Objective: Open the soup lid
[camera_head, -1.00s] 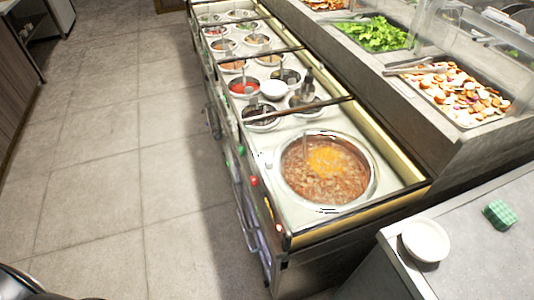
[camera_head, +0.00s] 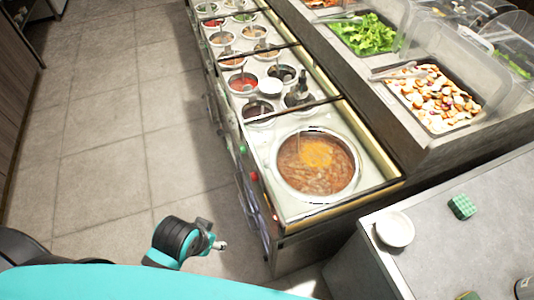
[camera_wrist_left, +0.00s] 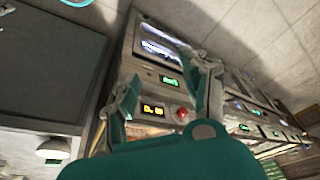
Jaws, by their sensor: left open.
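The round soup pot (camera_head: 357,178) is sunk in the near end of the steel serving counter in the head view. Brown soup with an orange patch shows inside its shiny rim. I cannot tell whether a clear lid covers it. A thin upright handle stands near the pot's far side. A dark joint of my arm shows low, left of the counter. My left gripper (camera_wrist_left: 172,78) is open and empty in the left wrist view, its two fingers facing the counter's front panel (camera_wrist_left: 155,82). My right gripper is not in view.
A red button (camera_wrist_left: 182,114) and lit displays sit on the panel. Sauce wells (camera_head: 242,82) line the counter beyond the pot. A white bowl (camera_head: 394,229) and a green sponge (camera_head: 461,206) lie on the grey side counter (camera_head: 430,250). The floor at left is clear.

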